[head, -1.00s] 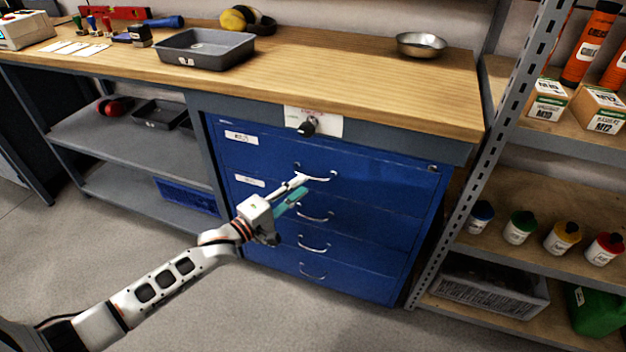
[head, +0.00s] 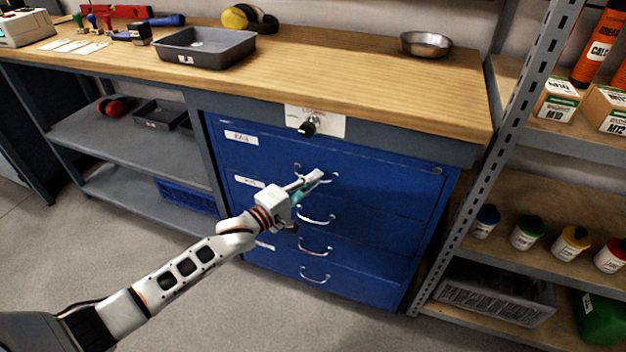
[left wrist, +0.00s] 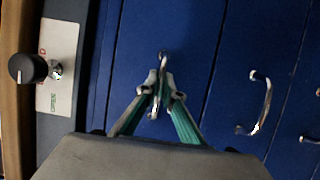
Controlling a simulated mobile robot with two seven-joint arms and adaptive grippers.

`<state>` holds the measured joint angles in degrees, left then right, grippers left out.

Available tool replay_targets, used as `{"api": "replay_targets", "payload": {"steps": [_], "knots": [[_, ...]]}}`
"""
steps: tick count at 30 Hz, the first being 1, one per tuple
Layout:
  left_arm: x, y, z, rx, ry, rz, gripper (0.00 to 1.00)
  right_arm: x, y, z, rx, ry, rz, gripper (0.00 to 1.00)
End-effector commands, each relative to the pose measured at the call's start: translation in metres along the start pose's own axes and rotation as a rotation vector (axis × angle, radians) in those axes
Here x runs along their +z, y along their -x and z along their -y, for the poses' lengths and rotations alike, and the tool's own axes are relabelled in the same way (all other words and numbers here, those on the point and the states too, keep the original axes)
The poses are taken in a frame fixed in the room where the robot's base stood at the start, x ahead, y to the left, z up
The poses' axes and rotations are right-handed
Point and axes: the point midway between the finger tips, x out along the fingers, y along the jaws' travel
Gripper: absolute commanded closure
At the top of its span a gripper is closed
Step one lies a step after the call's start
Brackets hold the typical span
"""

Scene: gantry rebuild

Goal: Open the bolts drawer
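The blue drawer cabinet (head: 385,215) stands under the workbench, with several drawers, each with a curved metal handle. The top drawer (head: 390,172) looks flush with the cabinet; its white label (head: 241,138) is too blurred to read. My left gripper (head: 316,179) is at the top drawer's handle (head: 334,179). In the left wrist view the two teal-backed fingers (left wrist: 162,94) come together on both sides of this handle (left wrist: 163,62), closed on its bar. The fingertips hide part of the handle. My right gripper is not in view.
A black knob (head: 308,127) on a white plate sticks out above the top drawer. A second handle (head: 316,219) is just below my gripper. A metal shelf upright (head: 520,130) stands close on the right. The grey floor (head: 300,325) in front of the cabinet is clear.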

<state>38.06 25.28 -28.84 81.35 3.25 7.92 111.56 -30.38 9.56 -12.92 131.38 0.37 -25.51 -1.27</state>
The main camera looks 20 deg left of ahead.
Motion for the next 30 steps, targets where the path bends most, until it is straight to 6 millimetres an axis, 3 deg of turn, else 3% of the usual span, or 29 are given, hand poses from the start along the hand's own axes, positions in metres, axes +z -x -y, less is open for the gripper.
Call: {"api": "replay_targets", "payload": {"steps": [8,14,16,26,30], "knots": [[0.004,0.008,-0.004,0.002,-0.001,0.000,1.00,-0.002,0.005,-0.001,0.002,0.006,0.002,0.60],[0.015,0.035,-0.011,0.006,-0.003,0.001,1.00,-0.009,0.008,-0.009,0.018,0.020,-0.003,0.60],[0.021,0.050,-0.013,0.007,-0.003,0.000,1.00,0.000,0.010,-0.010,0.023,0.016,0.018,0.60],[0.055,0.134,-0.014,0.005,-0.002,0.000,1.00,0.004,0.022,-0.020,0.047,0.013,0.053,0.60],[0.071,0.171,-0.012,0.002,-0.001,0.000,1.00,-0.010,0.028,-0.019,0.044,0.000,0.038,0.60]]}}
